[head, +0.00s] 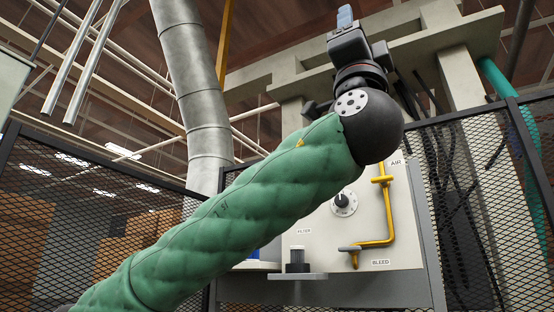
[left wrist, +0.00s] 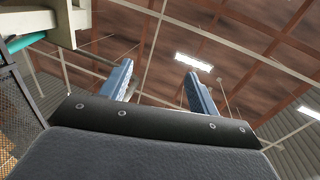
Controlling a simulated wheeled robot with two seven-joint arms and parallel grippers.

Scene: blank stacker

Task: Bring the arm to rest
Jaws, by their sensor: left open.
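My left arm, in a green quilted sleeve, reaches up from the lower left across the head view. Its left gripper (head: 345,17) is raised near the top of the view and points upward. In the left wrist view the two blue fingers of the left gripper (left wrist: 158,88) stand wide apart with nothing between them. My right gripper is in neither view.
A pale panel (head: 400,225) with a dial (head: 344,203), a yellow pipe (head: 388,210) and a bleed label stands behind the arm. Black mesh fencing (head: 70,185) runs on both sides. A dark cylinder (head: 297,260) stands on a small ledge. A grey duct (head: 197,90) rises behind.

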